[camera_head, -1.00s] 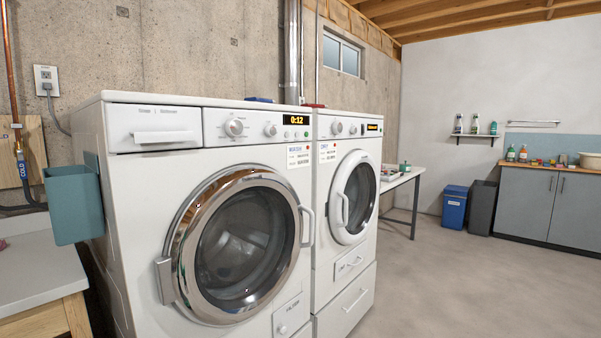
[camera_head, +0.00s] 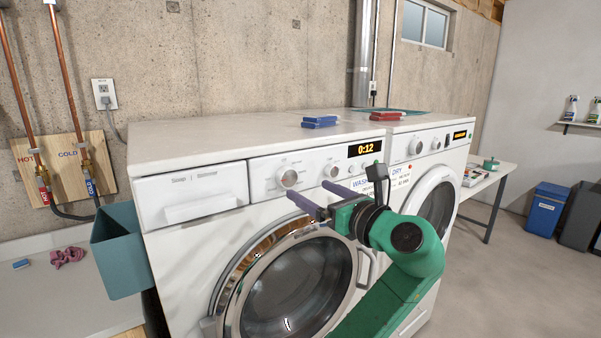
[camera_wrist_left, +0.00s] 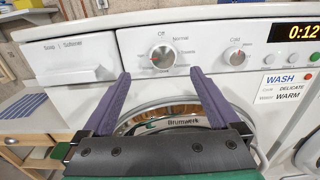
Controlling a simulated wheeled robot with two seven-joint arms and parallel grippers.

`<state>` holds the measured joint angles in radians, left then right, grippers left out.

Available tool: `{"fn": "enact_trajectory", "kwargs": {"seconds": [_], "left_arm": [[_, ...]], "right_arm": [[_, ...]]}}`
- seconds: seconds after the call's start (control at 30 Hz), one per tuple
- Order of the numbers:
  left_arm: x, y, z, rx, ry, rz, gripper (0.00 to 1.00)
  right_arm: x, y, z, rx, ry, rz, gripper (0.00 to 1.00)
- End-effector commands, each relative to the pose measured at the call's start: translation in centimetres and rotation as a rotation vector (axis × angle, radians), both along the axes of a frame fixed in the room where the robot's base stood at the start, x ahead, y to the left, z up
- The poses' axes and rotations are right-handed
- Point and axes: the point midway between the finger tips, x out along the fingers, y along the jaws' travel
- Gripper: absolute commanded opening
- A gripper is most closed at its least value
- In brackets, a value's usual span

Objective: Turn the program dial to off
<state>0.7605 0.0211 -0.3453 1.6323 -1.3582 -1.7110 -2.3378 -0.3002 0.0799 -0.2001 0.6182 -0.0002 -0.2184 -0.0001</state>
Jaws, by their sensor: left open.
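The program dial (camera_head: 288,178) is the larger silver knob on the washer's front panel, left of a smaller knob (camera_head: 332,171). In the left wrist view the dial (camera_wrist_left: 164,58) has "Off" printed above it and a red mark on its left side. My left gripper (camera_head: 309,189) is open and empty, its purple fingers pointing at the panel. In the wrist view its fingertips (camera_wrist_left: 160,73) lie either side of the dial, slightly below its centre. I see no clear contact. My right gripper is out of view.
The washer display (camera_head: 365,149) reads 0:12. The washer's round door (camera_head: 297,288) is below the panel. A dryer (camera_head: 440,190) stands to the right. A teal bin (camera_head: 122,252) hangs on the washer's left side. Red and blue items lie on top of the machines.

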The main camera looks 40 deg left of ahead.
Motion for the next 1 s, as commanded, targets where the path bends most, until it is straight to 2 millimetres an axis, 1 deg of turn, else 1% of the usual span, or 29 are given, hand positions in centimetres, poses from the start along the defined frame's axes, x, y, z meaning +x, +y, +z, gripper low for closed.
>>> {"fn": "enact_trajectory", "kwargs": {"seconds": [0.03,0.1,0.2,0.3,0.43,0.63,0.67,0.7,0.77,0.8,0.87,0.9,1.0], "left_arm": [[0.3,1.3,0.4,0.003,0.004,0.005,0.96],[0.9,3.2,0.4,0.002,0.003,0.004,0.96],[1.6,5.5,0.3,0.001,0.003,0.003,0.96],[2.1,7.0,0.2,0.001,0.003,0.001,0.96],[2.4,8.0,0.0,0.000,0.001,-0.001,0.96],[2.5,8.0,0.0,-0.001,0.001,-0.001,0.96],[2.5,8.0,-0.1,-0.001,0.001,-0.001,0.92],[2.5,8.0,-0.1,-0.001,0.001,-0.001,0.77],[2.5,8.0,-0.1,-0.001,0.000,-0.001,0.54],[2.5,8.0,0.0,-0.001,0.000,-0.002,0.38],[2.5,8.0,0.0,-0.001,0.000,-0.002,0.15],[2.5,8.0,0.0,-0.001,0.000,-0.002,0.10],[2.5,8.0,0.0,-0.002,-0.002,-0.002,0.10]], "right_arm": [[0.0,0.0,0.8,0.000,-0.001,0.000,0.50],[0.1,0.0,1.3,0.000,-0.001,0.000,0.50],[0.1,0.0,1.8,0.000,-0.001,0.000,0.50],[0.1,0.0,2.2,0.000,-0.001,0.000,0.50],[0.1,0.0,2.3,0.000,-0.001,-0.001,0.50],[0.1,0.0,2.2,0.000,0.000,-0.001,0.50],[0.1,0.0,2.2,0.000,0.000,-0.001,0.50],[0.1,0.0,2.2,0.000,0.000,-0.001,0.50],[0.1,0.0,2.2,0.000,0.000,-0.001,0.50],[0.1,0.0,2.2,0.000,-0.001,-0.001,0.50],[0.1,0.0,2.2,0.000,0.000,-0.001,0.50],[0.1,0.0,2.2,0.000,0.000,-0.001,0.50],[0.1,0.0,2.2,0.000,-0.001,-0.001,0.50]]}}
